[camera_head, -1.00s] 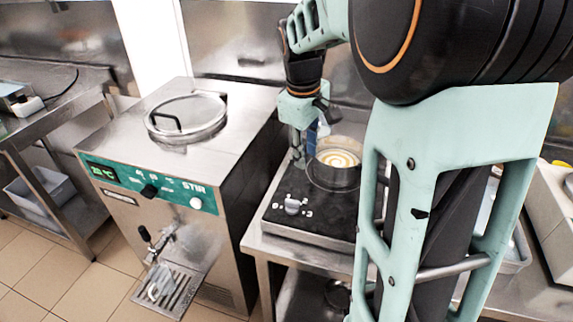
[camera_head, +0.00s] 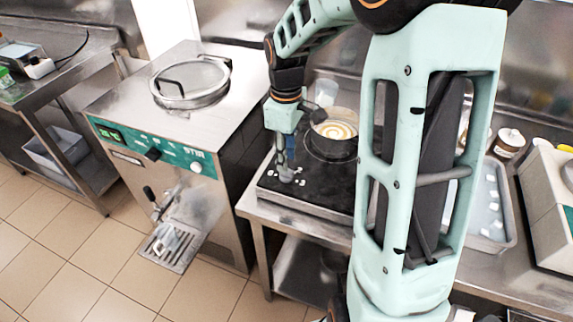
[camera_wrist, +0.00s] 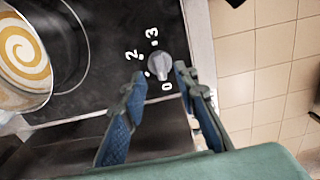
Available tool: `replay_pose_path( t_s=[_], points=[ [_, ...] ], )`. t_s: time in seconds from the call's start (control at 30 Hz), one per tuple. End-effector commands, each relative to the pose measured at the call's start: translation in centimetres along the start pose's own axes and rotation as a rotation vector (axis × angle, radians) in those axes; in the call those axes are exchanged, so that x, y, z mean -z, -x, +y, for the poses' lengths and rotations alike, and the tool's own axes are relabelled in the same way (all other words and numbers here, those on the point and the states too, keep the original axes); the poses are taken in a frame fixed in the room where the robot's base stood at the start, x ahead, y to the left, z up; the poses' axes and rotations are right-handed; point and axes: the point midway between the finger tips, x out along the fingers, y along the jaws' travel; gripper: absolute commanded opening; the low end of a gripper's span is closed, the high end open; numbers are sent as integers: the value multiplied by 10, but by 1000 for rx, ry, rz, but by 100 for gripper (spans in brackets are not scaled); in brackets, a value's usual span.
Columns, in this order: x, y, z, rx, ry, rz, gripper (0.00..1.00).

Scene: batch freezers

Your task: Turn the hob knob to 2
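The hob knob (camera_wrist: 159,64) is small and grey, on the front edge of the black hob (camera_head: 318,196). White marks 0, 2 and 3 show around it in the wrist view. Its pointed end seems to face the 0 side, but its exact setting is hard to read. My gripper (camera_wrist: 160,72) is open, with one blue-padded finger on each side of the knob and small gaps showing. In the head view my gripper (camera_head: 285,168) is down at the knob and partly covers it.
A pot (camera_head: 338,148) with a cream-and-brown swirl stands on the hob behind the knob. A steel batch freezer (camera_head: 222,110) stands to the left, with a gap before the hob counter. A tray (camera_head: 510,215) lies to the right, behind my arm.

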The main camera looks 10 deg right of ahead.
Motion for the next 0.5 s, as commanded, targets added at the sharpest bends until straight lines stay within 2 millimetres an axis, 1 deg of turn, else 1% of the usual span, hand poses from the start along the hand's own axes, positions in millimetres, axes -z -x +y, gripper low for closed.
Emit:
replay_pose_path(
  t_s=[0.03,0.1,0.2,0.33,0.5],
  points=[
    [-1,-10,-1,4,0,-3,28],
    [0,-20,-1,3,0,-2,28],
    [0,-30,-1,2,0,-1,28],
    [0,-36,0,0,1,0,28],
    [0,-37,0,-1,0,0,28]
  ],
)
